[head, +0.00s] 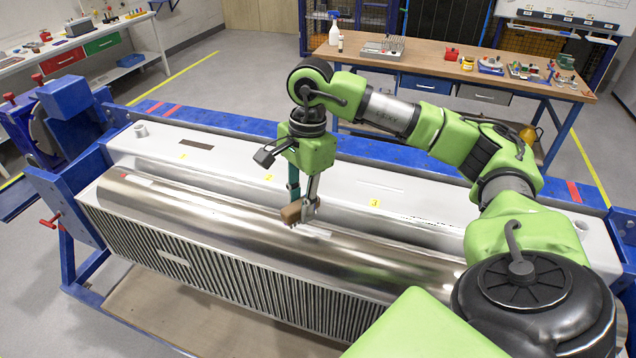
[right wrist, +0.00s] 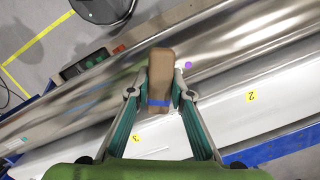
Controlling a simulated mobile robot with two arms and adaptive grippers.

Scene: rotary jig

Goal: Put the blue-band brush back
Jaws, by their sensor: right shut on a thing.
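The blue-band brush (head: 291,212) has a tan wooden block body. Its blue band (right wrist: 159,103) shows across the lower part of the block in the right wrist view, where the brush (right wrist: 161,68) sits between the fingers. My right gripper (head: 300,208) is shut on it and points down over the middle of the shiny steel cylinder (head: 220,215) in the jig. I cannot tell whether the brush touches the metal. The bristles are hidden. The jig's pale top face (head: 335,178) carries yellow labels 1, 2 and 3. My left gripper is not in view.
The blue jig frame (head: 225,124) surrounds the workpiece. A wooden bench (head: 420,66) at the back holds a spray bottle (head: 334,28), a grey rack (head: 383,47) and small tools. A white bench (head: 55,45) stands at the far left. A small purple dot (right wrist: 188,65) lies beside the brush.

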